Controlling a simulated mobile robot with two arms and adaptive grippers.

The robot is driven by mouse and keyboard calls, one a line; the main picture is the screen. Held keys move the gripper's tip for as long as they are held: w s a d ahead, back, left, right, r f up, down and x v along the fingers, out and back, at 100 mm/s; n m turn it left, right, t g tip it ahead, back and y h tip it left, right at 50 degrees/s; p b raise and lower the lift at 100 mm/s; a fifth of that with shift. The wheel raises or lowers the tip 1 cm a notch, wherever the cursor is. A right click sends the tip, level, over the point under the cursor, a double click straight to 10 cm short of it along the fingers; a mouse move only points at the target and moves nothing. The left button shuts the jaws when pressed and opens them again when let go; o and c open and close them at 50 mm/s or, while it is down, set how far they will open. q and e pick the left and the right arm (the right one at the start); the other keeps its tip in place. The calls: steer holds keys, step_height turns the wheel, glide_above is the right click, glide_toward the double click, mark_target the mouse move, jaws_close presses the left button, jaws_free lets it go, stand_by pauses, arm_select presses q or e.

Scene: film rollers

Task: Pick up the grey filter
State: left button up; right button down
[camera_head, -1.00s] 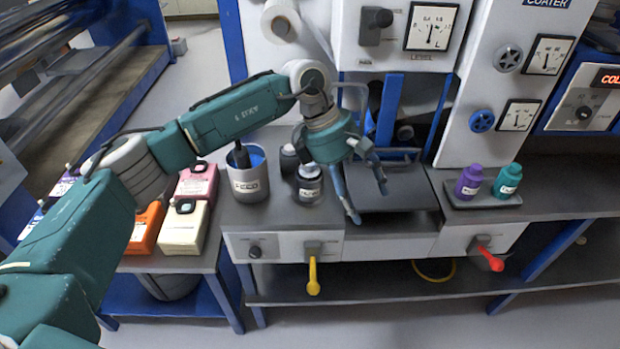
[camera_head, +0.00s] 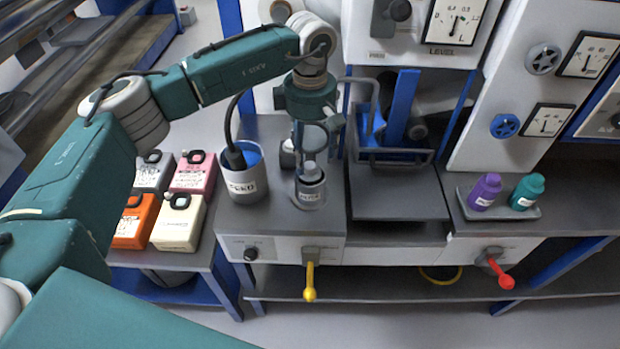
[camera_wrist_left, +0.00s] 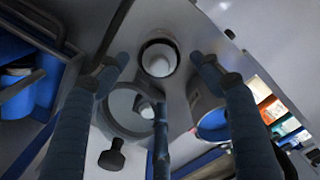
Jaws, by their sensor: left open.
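A small grey labelled canister (camera_head: 310,189), which I take to be the grey filter, stands upright on the grey worktop, right of the feed bucket. My left gripper (camera_head: 312,160) hangs just above it, pointing down, open and empty. In the left wrist view, the round canister (camera_wrist_left: 158,58) with a pale top and dark rim lies between the tips of the open left gripper (camera_wrist_left: 159,62). A second pale round item (camera_wrist_left: 147,108) shows beyond the middle finger. In the head view a similar item (camera_head: 288,155) stands behind the canister, partly hidden. My right gripper is not in view.
The feed bucket (camera_head: 245,180), blue inside, stands close on the left. A dark tray plate (camera_head: 400,195) lies to the right. Purple (camera_head: 484,191) and teal (camera_head: 527,191) bottles share a small tray. Several coloured jugs (camera_head: 178,221) stand at the left.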

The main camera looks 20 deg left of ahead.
mark_target(310, 164)
arm_select(q)
steer(key=shift+f, duration=0.3)
step_height(310, 164, down, 4)
steer(key=p, duration=0.2)
steer(key=shift+f+p, duration=0.2)
steer(key=shift+p, duration=0.15)
steer(key=shift+f, duration=0.3)
steer(key=shift+w, duration=0.1)
steer(key=shift+c, duration=1.2)
steer(key=c, duration=1.4)
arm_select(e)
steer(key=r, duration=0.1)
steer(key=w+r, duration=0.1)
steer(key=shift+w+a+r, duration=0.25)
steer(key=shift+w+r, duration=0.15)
